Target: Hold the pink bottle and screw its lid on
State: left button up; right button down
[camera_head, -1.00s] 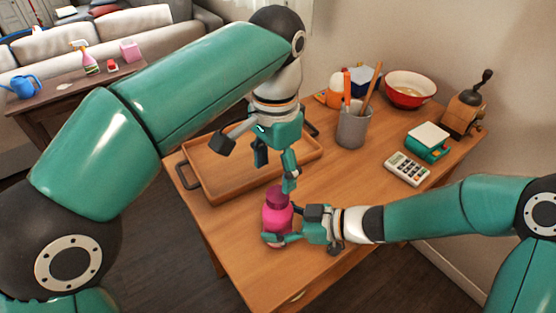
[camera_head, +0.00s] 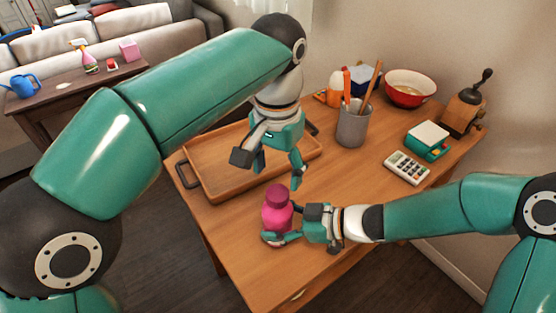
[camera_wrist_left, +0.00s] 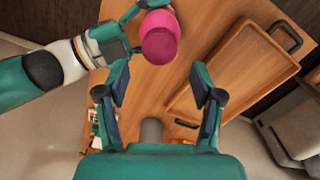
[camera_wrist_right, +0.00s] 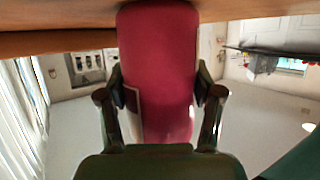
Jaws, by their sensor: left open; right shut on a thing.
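The pink bottle (camera_head: 277,219) stands upright near the front edge of the wooden table. Its darker pink lid (camera_head: 277,195) sits on top of it and also shows in the left wrist view (camera_wrist_left: 159,45). Whether the lid is tight cannot be told. My right gripper (camera_head: 283,226) is shut around the bottle's body from the right. The bottle (camera_wrist_right: 158,70) fills the middle of the right wrist view between the fingers. My left gripper (camera_head: 278,172) is open and empty, just above and behind the lid, apart from it. The left wrist view shows its spread fingers (camera_wrist_left: 159,80) with table between them.
A wooden tray (camera_head: 215,190) lies behind and left of the bottle. A grey cup with utensils (camera_head: 352,128), a calculator (camera_head: 407,168), a green and white box (camera_head: 428,140), a coffee grinder (camera_head: 464,113) and a red bowl (camera_head: 410,90) stand further back.

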aim_at(278, 192)
pick_arm(q)
jog(key=shift+f, duration=3.05)
jog(key=c, duration=1.2)
jog(key=shift+m, duration=0.8)
jog(key=o, duration=1.4)
jog(key=shift+c, duration=0.2)
jog(key=shift+r, duration=0.1)
notch_tip(278, 192, up, 12)
